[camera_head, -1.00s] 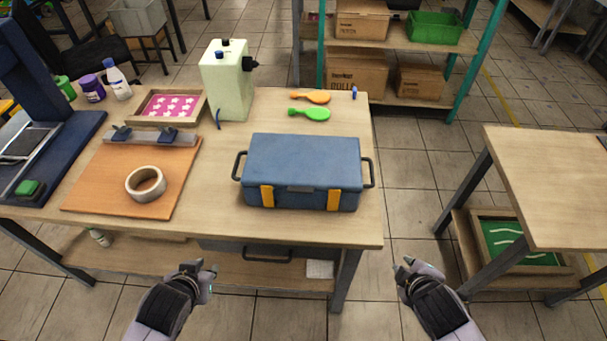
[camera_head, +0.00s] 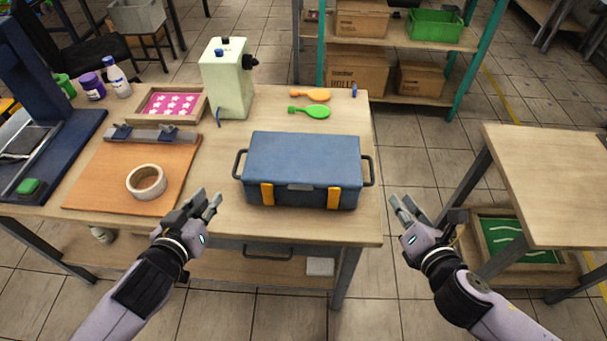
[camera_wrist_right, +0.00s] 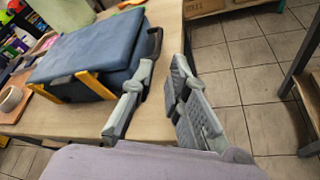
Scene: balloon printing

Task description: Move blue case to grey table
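The blue case (camera_head: 302,165) sits closed on the wooden table, with two orange latches in front and a dark handle at each end. It also shows in the right wrist view (camera_wrist_right: 88,50). My left gripper (camera_head: 207,203) is open and empty, in front of the case and to its left. My right gripper (camera_head: 403,207) is open and empty, to the right of the case and beyond the table's right edge. In the right wrist view its fingers (camera_wrist_right: 160,95) are spread beside the case's right handle (camera_wrist_right: 153,45). Neither gripper touches the case. A lighter table (camera_head: 560,185) stands at the right.
A shelf with boxes (camera_head: 357,70) stands behind. Floor separates the two tables. The right table's top is clear.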

